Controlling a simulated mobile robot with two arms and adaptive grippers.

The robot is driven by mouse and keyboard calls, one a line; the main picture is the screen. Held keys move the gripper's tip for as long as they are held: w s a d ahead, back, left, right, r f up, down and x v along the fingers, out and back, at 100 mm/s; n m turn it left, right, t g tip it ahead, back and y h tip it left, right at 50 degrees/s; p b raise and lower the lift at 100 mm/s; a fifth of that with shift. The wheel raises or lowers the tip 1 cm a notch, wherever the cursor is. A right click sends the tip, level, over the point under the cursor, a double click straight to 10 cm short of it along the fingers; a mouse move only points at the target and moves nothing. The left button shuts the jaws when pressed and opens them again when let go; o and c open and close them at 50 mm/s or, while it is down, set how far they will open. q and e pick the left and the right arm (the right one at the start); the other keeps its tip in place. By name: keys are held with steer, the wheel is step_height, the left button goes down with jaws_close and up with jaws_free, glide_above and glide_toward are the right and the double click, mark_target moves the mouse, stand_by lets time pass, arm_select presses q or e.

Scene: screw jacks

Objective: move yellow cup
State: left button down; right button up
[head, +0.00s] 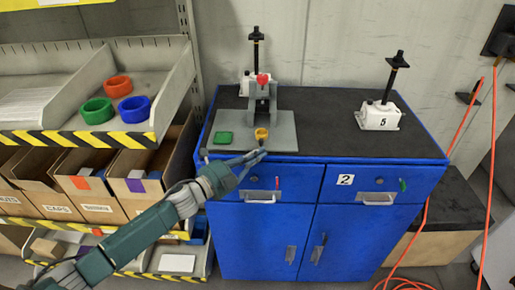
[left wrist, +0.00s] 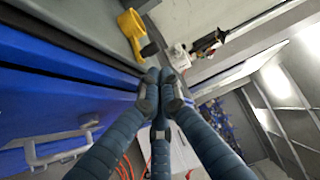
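The yellow cup (head: 262,133) is small and stands on the grey base plate (head: 284,140) near the front of the cabinet top. In the left wrist view the yellow cup (left wrist: 131,27) shows beyond the fingertips, to the upper left. My left gripper (head: 262,154) is at the front edge of the cabinet, just in front of the cup and apart from it. In the wrist view its fingers (left wrist: 161,82) come together at the tips with nothing seen between them. My right gripper is not in view.
The blue cabinet (head: 260,240) has a dark top with bare room at centre right. A grey stand with a red piece (head: 263,79) rises behind the cup. A green block (head: 223,138) lies left. A screw jack (head: 380,116) stands right. A shelf with coloured rings (head: 119,86) is left.

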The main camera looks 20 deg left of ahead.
mark_target(260, 145)
arm_select(q)
steer(key=shift+w+a, duration=0.25)
steer(key=shift+w, duration=0.2)
steer(key=shift+w+f, duration=0.1)
steer(key=shift+w, duration=0.25)
steer(key=shift+w+a+b, duration=0.2)
steer(key=shift+w+b, duration=0.2)
steer(key=shift+w, duration=0.15)
steer(key=shift+w+a+b, duration=0.2)
steer(key=shift+w+b, duration=0.15)
steer(key=shift+w, duration=0.2)
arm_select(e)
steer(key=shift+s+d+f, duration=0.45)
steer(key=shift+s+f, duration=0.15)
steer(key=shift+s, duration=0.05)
